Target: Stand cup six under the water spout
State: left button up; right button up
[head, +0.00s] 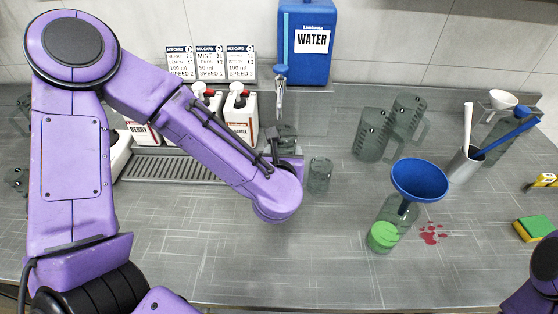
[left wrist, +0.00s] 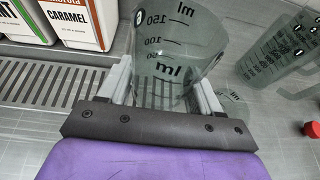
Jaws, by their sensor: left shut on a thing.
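My left gripper (head: 284,146) is shut on a clear grey measuring cup (left wrist: 178,50), with a finger on each side of it in the left wrist view. The cup looks upright, with ml marks up to 150; I cannot read its number surely. In the head view this cup (head: 288,132) is partly hidden by the gripper. It shows just below the water spout (head: 280,88), which comes from the blue WATER container (head: 305,55). I cannot tell if it is exactly under the spout or touching the counter. My right gripper is out of view.
A small clear cup (head: 320,176) stands close right of my left gripper. Larger jugs (head: 371,138) stand further right. A slotted drain tray (head: 180,168) and syrup bottles (head: 239,112) are left.

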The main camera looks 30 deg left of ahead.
pick_arm(q)
jog(key=f, duration=0.1)
jog(key=w+a+f, duration=0.2)
jog(key=f, duration=0.1)
jog(key=shift+w+a, duration=0.15)
jog(key=shift+a, duration=0.05)
notch_tip(320, 180, down, 3)
jog(key=shift+a+r+p, duration=0.1)
jog(key=shift+p, duration=0.45)
jog(key=shift+w+f, duration=0.1)
jog(key=shift+f, duration=0.2)
